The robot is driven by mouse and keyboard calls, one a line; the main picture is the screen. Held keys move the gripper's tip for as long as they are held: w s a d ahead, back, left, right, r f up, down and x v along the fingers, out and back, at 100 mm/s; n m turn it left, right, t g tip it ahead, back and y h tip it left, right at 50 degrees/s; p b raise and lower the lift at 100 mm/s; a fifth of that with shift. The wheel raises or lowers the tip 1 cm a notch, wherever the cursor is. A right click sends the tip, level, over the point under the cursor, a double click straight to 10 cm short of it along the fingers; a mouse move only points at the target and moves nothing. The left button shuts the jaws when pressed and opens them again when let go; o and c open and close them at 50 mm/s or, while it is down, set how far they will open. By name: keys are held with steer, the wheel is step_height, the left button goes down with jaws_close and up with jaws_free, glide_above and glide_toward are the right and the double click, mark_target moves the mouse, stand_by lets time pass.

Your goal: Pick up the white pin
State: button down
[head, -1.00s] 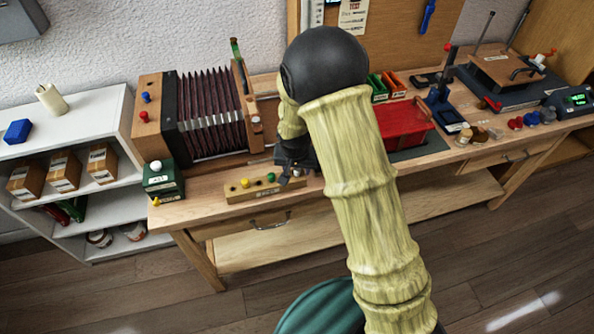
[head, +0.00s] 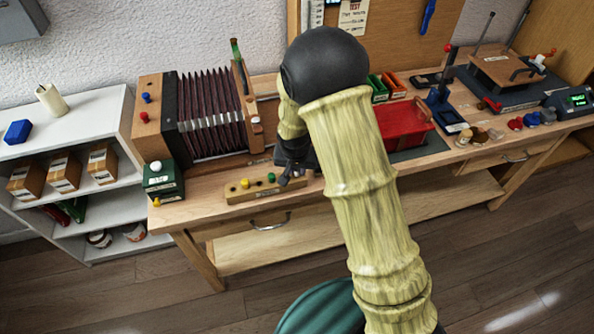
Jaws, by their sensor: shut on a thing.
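My gripper (head: 287,180) is at the right end of a light wooden pin block (head: 253,194) on the front of the workbench, jaws pointing down. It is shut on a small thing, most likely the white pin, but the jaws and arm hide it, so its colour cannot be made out. A yellow pin (head: 245,183) and a green pin (head: 271,177) stand in the block, left of my gripper.
An accordion-like bellows (head: 212,112) stands behind the block. A dark green box (head: 163,183) with a white round knob (head: 155,166) is at the bench's left end. A white shelf (head: 75,125) stands at left.

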mark_target(297, 170)
steer(key=shift+r, duration=0.1)
step_height(297, 170, up, 10)
steer(key=shift+b, duration=0.4)
stand_by(0.5)
